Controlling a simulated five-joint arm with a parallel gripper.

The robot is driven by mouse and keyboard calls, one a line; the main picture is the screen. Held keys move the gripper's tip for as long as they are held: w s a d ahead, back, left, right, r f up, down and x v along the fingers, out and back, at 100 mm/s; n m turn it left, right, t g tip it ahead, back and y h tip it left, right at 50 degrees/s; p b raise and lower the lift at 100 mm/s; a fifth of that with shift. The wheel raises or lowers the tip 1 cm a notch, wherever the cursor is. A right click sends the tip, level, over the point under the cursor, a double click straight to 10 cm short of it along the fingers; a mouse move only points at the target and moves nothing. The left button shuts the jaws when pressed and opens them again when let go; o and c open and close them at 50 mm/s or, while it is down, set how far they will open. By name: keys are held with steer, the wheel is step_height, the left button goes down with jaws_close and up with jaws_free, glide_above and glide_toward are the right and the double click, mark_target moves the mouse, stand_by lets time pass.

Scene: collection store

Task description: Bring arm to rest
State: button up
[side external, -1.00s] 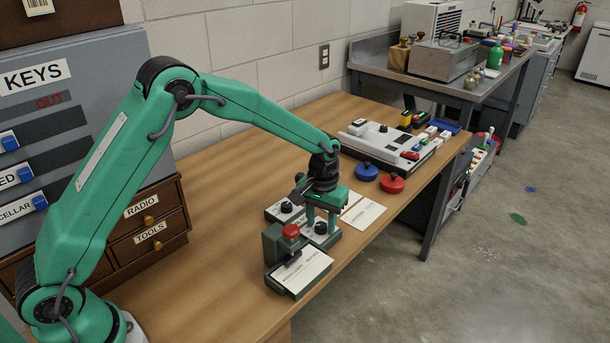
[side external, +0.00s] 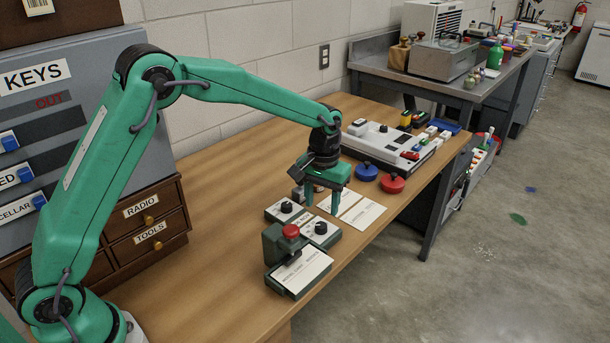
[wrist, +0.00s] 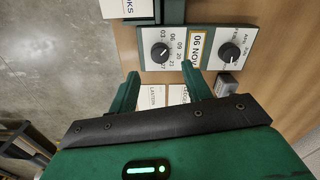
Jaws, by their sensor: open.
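My gripper (side external: 321,200) is open and empty above the wooden desk, beside and just behind a small dial box. Its two green fingers also show apart in the wrist view (wrist: 163,88). The dial box has black knobs, a near one (side external: 320,228) and a far one (side external: 287,207). In the wrist view the knobs (wrist: 159,52) sit on white dial plates either side of a "06 NOV" label (wrist: 197,48). A green stamping device with a red button (side external: 291,231) stands in front, with a white card (side external: 302,271) on its base. My arm is still extended over the desk.
Paper cards (side external: 362,213) lie right of my gripper. Blue (side external: 366,172) and red (side external: 393,183) round pads and a white console (side external: 388,146) stand beyond. A key cabinet (side external: 75,110) and wooden drawers (side external: 147,222) stand at left. The desk's left-middle surface (side external: 225,215) is clear.

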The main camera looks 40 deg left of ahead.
steer(key=shift+r, duration=0.85)
steer(key=s+a+r+m+t, duration=0.1)
steer(key=s+a+r+t, duration=0.3)
steer(key=s+r, duration=0.9)
steer(key=s+a+m+t, duration=0.1)
steer(key=s+a, duration=0.3)
steer(key=s, duration=1.2)
steer(key=shift+s+a+r+t, duration=0.2)
steer(key=shift+s+t, duration=0.1)
steer(key=shift+s, duration=0.05)
steer(key=shift+w, duration=0.1)
